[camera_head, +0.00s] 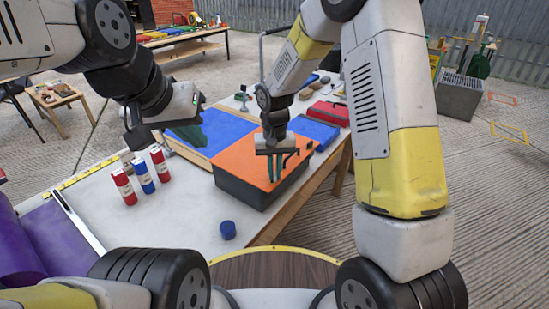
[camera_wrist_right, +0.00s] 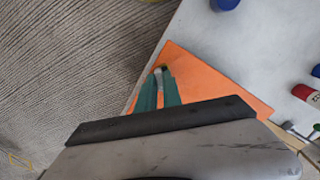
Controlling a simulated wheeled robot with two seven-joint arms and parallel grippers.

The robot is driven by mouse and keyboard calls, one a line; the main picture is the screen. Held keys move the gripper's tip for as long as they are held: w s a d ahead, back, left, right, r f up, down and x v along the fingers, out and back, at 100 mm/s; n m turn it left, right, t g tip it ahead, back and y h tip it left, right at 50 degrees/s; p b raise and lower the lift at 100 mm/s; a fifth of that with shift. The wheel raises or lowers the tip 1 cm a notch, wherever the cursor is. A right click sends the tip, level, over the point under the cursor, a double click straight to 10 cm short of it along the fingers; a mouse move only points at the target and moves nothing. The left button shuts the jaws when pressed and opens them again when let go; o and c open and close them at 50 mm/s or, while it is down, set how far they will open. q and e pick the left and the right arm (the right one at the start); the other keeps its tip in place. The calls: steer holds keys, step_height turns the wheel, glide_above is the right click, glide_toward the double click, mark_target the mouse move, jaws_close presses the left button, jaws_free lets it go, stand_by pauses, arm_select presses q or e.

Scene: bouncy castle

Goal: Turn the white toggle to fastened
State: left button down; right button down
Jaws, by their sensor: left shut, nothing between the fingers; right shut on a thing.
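The white toggle (camera_wrist_right: 158,72) shows only as a small pale bit between my right fingertips in the right wrist view. It is over an orange panel (camera_wrist_right: 190,68), near one edge. In the head view the toggle is hidden, and its turn angle cannot be told. The orange panel (camera_head: 250,140) tops a dark grey box on the table. My right gripper (camera_head: 273,178) points down at this panel and is shut on the toggle; it also shows in the right wrist view (camera_wrist_right: 161,74). My left gripper (camera_head: 203,146) is shut and empty above the blue panel.
Two red cans (camera_head: 124,187) and a blue can (camera_head: 140,177) stand on the white table (camera_head: 185,228). A blue cap (camera_head: 228,230) lies near the front edge. A blue box (camera_head: 315,133) and a red case (camera_head: 329,113) are behind. Purple rolls (camera_head: 15,245) are at left.

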mark_target(275, 174)
steer(key=n, duration=0.4)
steer(key=shift+n, duration=0.3)
steer(key=n, duration=0.4)
steer(key=shift+n, duration=0.3)
steer(key=c, duration=1.5)
jaws_free()
steer(key=shift+r, duration=3.9)
